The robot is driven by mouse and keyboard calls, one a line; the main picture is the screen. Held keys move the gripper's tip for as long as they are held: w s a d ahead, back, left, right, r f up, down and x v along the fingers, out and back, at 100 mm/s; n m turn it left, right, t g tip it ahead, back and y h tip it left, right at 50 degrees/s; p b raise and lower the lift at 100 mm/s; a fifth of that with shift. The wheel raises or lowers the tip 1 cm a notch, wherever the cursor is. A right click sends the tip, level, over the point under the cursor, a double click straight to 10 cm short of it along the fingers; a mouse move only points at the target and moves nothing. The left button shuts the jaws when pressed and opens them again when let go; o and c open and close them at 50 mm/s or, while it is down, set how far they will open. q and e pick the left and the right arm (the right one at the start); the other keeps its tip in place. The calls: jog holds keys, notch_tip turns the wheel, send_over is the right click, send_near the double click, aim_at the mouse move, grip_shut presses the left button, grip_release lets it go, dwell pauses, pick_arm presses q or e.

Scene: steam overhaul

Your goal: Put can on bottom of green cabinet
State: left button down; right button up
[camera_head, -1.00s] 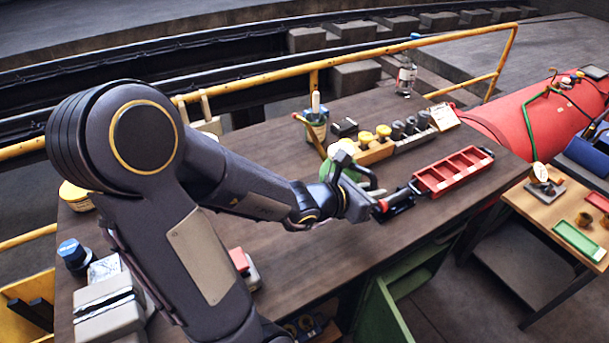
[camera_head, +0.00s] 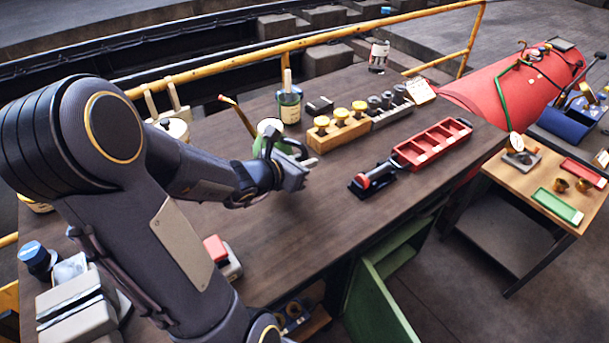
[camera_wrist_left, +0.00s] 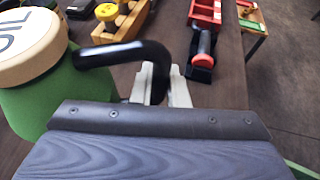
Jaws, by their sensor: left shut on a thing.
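The can is green with a cream lid marked "OIL", a black handle and an orange-brown spout. In the head view the can (camera_head: 267,145) shows partly behind my left gripper (camera_head: 298,172), over the workbench. In the left wrist view the can (camera_wrist_left: 35,105) fills the left side, and my left gripper (camera_wrist_left: 160,88) is shut on its black handle. The can's base is hidden, so I cannot tell its height above the bench. The green cabinet (camera_head: 375,305) is under the bench front, its door swung open; its inside is mostly hidden. My right gripper is not in view.
On the workbench (camera_head: 330,215) stand a bottle (camera_head: 289,108), a wooden block with yellow-topped pieces (camera_head: 340,132) and a red tray (camera_head: 432,145). Grey boxes (camera_head: 75,305) lie at the left front. A side table (camera_head: 520,192) stands at right. The bench middle is clear.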

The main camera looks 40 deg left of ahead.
pick_arm(q)
jog(key=w+f, duration=0.1)
jog(key=w+a+f, duration=0.1)
jog(key=f, duration=0.1)
jog(key=w+a+f, duration=0.1)
jog(key=shift+f, duration=0.4)
jog(key=shift+f+b, duration=0.3)
jog(key=shift+f, duration=1.1)
jog(key=shift+f, duration=0.15)
jog(key=c, duration=1.9)
grip_release()
jog(key=shift+f, duration=0.15)
jog(key=o, duration=0.5)
jog(key=shift+c, duration=0.2)
